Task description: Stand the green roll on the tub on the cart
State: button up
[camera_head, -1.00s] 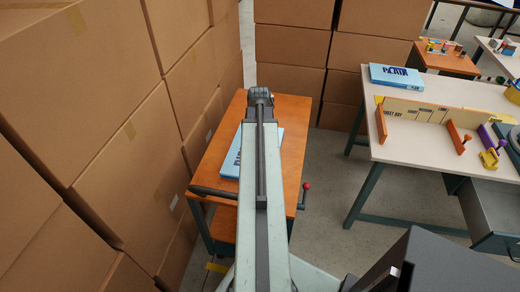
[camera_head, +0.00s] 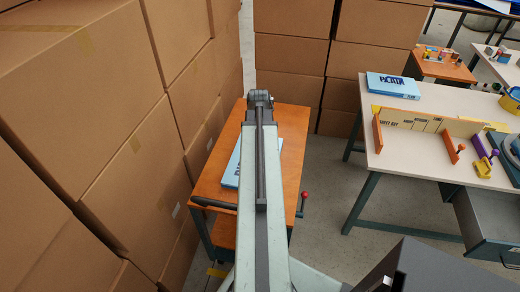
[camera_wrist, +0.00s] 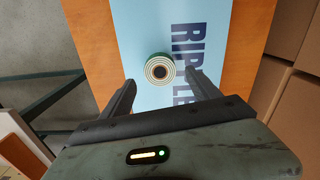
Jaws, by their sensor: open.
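The green roll (camera_wrist: 160,69) shows in the wrist view end-on, with pale rings around a dark core and a green outer side. It appears upright over the light-blue flat box (camera_wrist: 208,14), which has dark lettering. My gripper (camera_wrist: 160,80) is open, its two fingers apart on either side of the roll's near side; contact with the roll cannot be told. In the head view the box (camera_head: 232,168) lies on the orange-topped cart (camera_head: 212,180), partly behind my arm. The roll is hidden there. I cannot make out a tub on the cart.
Tall cardboard boxes (camera_head: 90,110) stand close along the cart's left, with more boxes (camera_head: 292,50) behind. A pale workbench (camera_head: 400,150) at right holds another blue box (camera_head: 392,86), a mitre box and tools. Grey floor (camera_head: 325,200) is clear between cart and bench.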

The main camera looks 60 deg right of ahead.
notch_tip(320, 180, up, 8)
jog(key=p, duration=0.6)
jog(key=shift+f, duration=0.2)
